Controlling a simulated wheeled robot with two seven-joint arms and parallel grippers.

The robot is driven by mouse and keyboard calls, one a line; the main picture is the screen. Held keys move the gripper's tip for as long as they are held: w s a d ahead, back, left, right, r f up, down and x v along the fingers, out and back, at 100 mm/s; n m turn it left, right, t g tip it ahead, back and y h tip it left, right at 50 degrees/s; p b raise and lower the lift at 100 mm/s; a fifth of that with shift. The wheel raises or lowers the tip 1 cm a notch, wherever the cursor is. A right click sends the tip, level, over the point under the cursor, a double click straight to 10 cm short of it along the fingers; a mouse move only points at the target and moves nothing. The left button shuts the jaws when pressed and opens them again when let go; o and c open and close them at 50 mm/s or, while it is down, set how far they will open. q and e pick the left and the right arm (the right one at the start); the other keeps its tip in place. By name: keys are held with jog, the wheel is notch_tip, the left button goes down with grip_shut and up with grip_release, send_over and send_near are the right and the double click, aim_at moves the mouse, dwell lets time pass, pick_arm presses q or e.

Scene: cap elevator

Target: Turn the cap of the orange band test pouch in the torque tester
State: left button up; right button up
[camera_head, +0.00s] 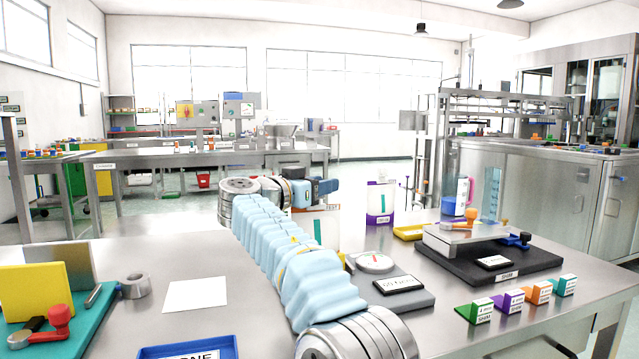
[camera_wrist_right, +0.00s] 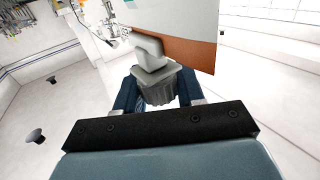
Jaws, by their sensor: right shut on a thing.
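The orange band test pouch (camera_wrist_right: 160,12) is pale with an orange-brown band (camera_wrist_right: 192,52) in the right wrist view. Its grey spout (camera_wrist_right: 148,50) leads to a ribbed grey cap (camera_wrist_right: 158,86). My right gripper (camera_wrist_right: 157,92) is shut on the cap, with one dark finger on each side. In the head view my right gripper (camera_head: 322,188) is at the top of a pale pouch (camera_head: 327,232), mostly hidden behind my arm. A grey base with a round dial (camera_head: 376,262), seemingly the torque tester, stands beside it. My left gripper is out of view.
A purple-banded pouch (camera_head: 380,205) stands behind. To the right are a black stand (camera_head: 470,268) with a metal plate and several small coloured label blocks (camera_head: 510,302). A blue tray (camera_head: 230,345) and white sheet (camera_head: 195,291) lie left of my arm.

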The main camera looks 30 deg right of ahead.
dwell(0.3)
jog(key=o, duration=1)
jog(key=shift+c, duration=0.2)
jog(key=b+v, duration=0.2)
jog(key=v, duration=1.2)
